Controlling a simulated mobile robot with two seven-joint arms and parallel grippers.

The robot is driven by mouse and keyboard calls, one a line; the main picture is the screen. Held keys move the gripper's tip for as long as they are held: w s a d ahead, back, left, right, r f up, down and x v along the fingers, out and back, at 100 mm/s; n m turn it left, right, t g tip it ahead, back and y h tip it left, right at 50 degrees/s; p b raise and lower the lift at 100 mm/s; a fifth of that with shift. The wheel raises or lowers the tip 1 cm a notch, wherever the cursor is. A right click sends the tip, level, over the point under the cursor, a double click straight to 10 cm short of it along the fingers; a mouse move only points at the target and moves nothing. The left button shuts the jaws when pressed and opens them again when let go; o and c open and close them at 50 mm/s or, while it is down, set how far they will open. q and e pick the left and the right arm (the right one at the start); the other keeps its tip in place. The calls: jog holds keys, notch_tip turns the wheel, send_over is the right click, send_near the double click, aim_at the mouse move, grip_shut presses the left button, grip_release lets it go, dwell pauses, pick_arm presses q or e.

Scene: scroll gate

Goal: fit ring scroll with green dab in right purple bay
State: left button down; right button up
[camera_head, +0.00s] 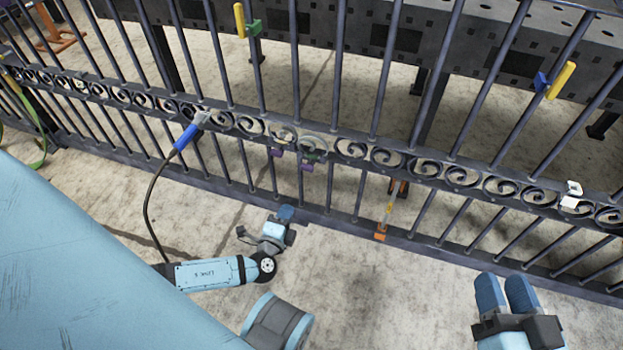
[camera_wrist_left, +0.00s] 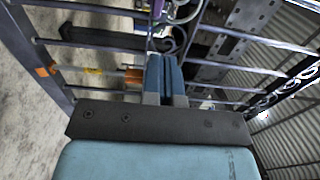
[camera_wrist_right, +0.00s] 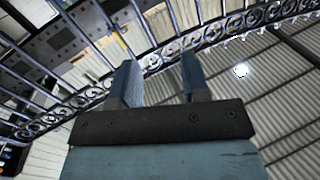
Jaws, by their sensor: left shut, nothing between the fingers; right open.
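Two small purple bays show under the scroll band of the dark gate, the left purple bay (camera_head: 276,152) and the right purple bay (camera_head: 306,166). A greyish ring scroll (camera_head: 315,144) sits in the band just above the right bay; a small greenish patch shows there, too small to read surely. I cannot tell whether it is fully seated. My left gripper (camera_head: 286,213) is shut and empty, below and left of the right bay, apart from it. Its closed fingers (camera_wrist_left: 165,75) show near a dark ring in the left wrist view. My right gripper (camera_head: 506,292) is open and empty at lower right.
The barred gate (camera_head: 462,176) spans the view. A blue-handled tool with a cable (camera_head: 185,137) touches the band. An orange-tipped item (camera_head: 380,236) is at the lower rail. Floor between my grippers is clear.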

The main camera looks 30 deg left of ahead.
pick_arm(q)
jog(key=b, duration=0.2)
send_near(306, 169)
jog(key=w, duration=0.2)
jog(key=b+x, duration=0.1)
jog(key=x, duration=0.4)
jog(key=shift+w+a+f+b, duration=0.15)
jog(key=shift+w+a+b, duration=0.05)
jog(key=shift+a+b, duration=0.15)
pick_arm(e)
jog(key=shift+w+d+f+n, duration=0.15)
jog(key=shift+w+f+n, duration=0.1)
jog(key=shift+f+n, duration=0.2)
jog(key=shift+w+d+f+n, duration=0.1)
jog(key=shift+w+f+n, duration=0.2)
jog(key=shift+f, duration=0.25)
pick_arm(q)
jog(key=shift+w, duration=0.1)
